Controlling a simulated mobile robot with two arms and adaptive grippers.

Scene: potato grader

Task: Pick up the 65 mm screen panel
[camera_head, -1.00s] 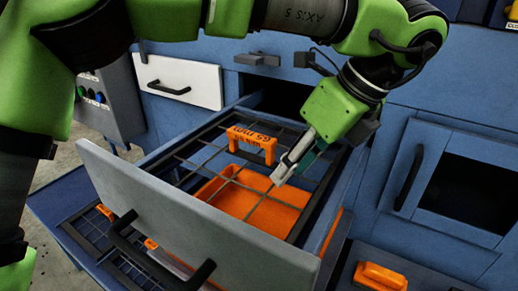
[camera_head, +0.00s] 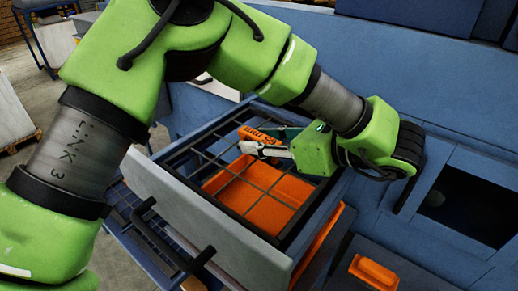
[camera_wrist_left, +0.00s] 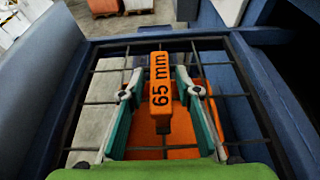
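The 65 mm screen panel (camera_head: 262,190) is a dark wire grid lying flat in the pulled-out drawer. Its orange handle (camera_head: 260,136) stands near the far left side of the grid, partly hidden by my left gripper (camera_head: 268,143). In the left wrist view the handle (camera_wrist_left: 160,78) reads "65 mm" and sits upright between the two fingers of my left gripper (camera_wrist_left: 160,95). The fingers are open, with a visible gap on each side of the handle. My right gripper is not in view.
The drawer's grey front (camera_head: 205,215) with a black pull (camera_head: 170,245) stands nearest. An orange bin surface (camera_head: 255,197) shows beneath the grid. Another orange handle (camera_head: 374,272) lies at lower right. A blue machine wall (camera_head: 400,60) rises behind.

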